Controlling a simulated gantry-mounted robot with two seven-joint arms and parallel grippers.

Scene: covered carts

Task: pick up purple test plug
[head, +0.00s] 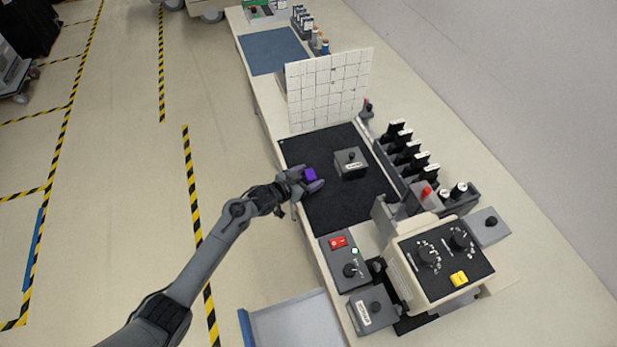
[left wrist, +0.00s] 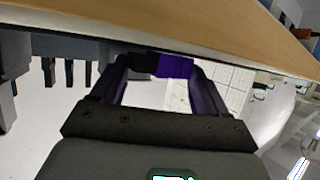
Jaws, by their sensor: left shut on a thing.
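The purple test plug (head: 310,174) is a small purple block at the left edge of the black mat (head: 320,205) in the head view. My left gripper (head: 312,180) is shut on it, with its fingers on either side. In the left wrist view the plug (left wrist: 175,66) shows its purple part and a black part, held between the two fingertips of the left gripper (left wrist: 160,68). I cannot tell from these views how far it is above the mat. My right gripper is not in view.
Behind is a white gridded panel (head: 328,88). A row of black holders (head: 410,155) lines the right side. A control unit (head: 440,258) and switch box (head: 346,262) stand in front.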

